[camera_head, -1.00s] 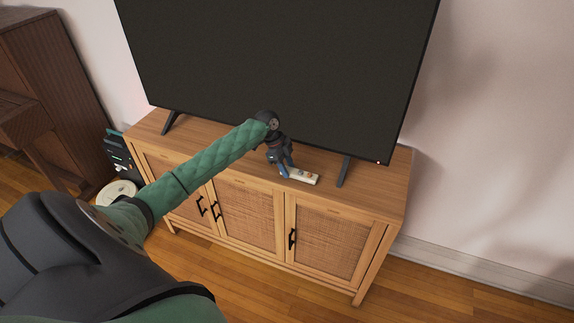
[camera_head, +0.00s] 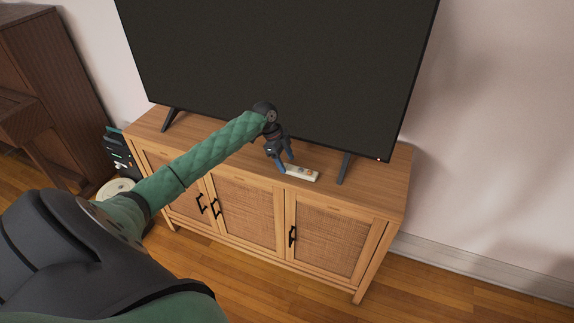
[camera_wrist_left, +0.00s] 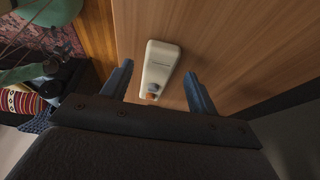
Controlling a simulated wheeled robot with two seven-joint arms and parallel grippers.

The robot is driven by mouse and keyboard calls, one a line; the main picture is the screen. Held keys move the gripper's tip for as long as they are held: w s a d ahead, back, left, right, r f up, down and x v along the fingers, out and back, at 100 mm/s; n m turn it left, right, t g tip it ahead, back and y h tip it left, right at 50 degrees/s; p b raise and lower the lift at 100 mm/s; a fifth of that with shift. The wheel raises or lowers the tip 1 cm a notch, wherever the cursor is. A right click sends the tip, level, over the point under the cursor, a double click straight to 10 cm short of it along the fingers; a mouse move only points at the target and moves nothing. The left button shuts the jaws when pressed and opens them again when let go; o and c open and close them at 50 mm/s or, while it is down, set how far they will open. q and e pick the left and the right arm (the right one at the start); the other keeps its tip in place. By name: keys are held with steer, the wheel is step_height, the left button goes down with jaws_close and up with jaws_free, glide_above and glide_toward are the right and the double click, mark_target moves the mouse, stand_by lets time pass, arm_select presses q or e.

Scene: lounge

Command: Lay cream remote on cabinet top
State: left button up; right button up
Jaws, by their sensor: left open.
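The cream remote (camera_head: 301,172) lies flat on the cabinet top (camera_head: 381,190), near its front edge and left of the TV's right foot. My left gripper (camera_head: 284,164) is open just above the remote's left end. In the left wrist view the remote (camera_wrist_left: 160,66) shows between the two open fingers (camera_wrist_left: 159,88), with a gap on each side. Its end with a blue and an orange button points toward the gripper palm. My right gripper is not in view.
A large TV (camera_head: 275,65) stands on the cabinet behind my left gripper, with a dark foot (camera_head: 345,169) right of the remote. Bare cabinet top lies to the right. A brown wooden piece of furniture (camera_head: 35,90) stands at the left.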

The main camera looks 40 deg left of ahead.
arm_select(q)
steer(key=b+v, duration=0.2)
steer(key=v, duration=0.8)
steer(key=shift+b, duration=0.35)
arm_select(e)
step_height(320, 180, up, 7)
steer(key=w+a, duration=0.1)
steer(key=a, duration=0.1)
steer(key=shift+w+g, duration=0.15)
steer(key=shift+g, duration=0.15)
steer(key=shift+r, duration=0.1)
